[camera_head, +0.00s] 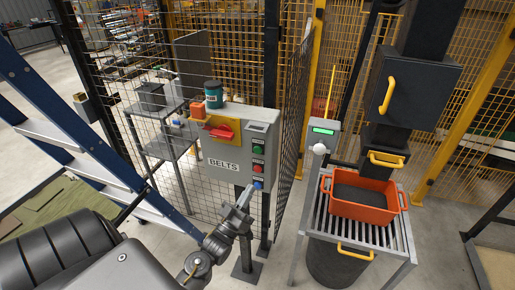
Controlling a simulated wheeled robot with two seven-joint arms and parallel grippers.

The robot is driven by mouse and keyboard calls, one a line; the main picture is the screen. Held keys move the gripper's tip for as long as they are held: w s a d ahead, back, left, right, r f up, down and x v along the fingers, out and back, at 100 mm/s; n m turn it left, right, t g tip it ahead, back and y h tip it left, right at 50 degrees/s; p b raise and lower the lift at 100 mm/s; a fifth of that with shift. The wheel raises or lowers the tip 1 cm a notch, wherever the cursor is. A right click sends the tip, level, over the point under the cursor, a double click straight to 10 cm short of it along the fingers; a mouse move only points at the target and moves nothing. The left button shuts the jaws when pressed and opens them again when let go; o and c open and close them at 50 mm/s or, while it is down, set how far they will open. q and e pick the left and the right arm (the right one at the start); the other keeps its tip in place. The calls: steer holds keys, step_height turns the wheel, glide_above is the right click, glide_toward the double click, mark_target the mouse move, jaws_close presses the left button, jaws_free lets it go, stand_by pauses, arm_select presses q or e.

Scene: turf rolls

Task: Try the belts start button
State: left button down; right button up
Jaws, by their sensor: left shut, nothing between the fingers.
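The grey control box (216,157) labelled BELTS stands on a post in front of the mesh fence. On its right side a green button (257,149) is at the top, a red button (257,168) below it, and a blue button (258,184) at the bottom. A red switch handle (222,132) sits on a yellow plate at the upper left of the box. My left gripper (247,194) is shut and empty, its tips at the lower right of the box close by the blue button, below the green one. I cannot tell whether they touch. My right gripper is out of view.
A teal jar (213,95) and an orange item (197,110) are by the box's top. A blue ladder (75,150) leans at left. At right, an orange crate (363,210) sits on a roller table (322,240), near a post with a green display (323,131).

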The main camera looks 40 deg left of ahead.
mark_target(258, 150)
arm_select(q)
step_height(258, 150, up, 7)
steer(key=s+t, duration=0.1)
steer(key=t, duration=0.1)
steer(key=shift+s+a, duration=0.35)
steer(key=shift+s, duration=0.05)
steer(key=shift+w+a+b, duration=0.45)
steer(key=shift+w+a, duration=0.05)
steer(key=shift+w, duration=0.9)
steer(key=shift+w+a+b, duration=0.45)
steer(key=shift+w+b, duration=0.05)
steer(key=shift+w, duration=0.9)
steer(key=shift+w+a+b, duration=0.45)
steer(key=shift+w+a, duration=0.05)
steer(key=shift+w, duration=0.9)
steer(key=shift+w, duration=0.15)
steer(key=shift+w+a, duration=0.1)
steer(key=shift+w, duration=0.15)
